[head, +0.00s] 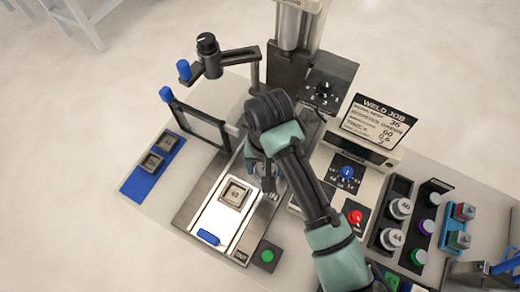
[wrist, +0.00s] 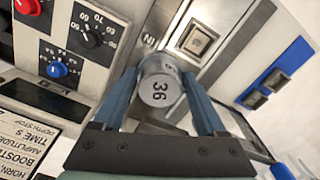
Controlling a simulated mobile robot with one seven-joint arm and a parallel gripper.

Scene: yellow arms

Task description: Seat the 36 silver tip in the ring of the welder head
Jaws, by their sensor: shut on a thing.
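The silver tip marked 36 (wrist: 158,88) is a short cylinder between the blue fingers of my gripper (wrist: 162,74) in the wrist view. My gripper is shut on it, with its numbered end facing the wrist camera. In the head view my gripper (head: 262,172) is mostly hidden under my arm, over the upper end of the metal slide plate (head: 188,216); the tip cannot be made out there. The welder's silver column (head: 290,28) stands behind my arm. The ring of the welder head is hidden by my arm in the head view, and I cannot make it out in the wrist view.
A weld job screen (head: 378,127) and control panel with a blue knob (head: 346,173) and red button (head: 355,217) stand right. A rack holds silver tips 40 (head: 402,207) and 44 (head: 392,238). A square part (head: 236,194) sits on the plate. A blue tray (head: 135,184) lies left.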

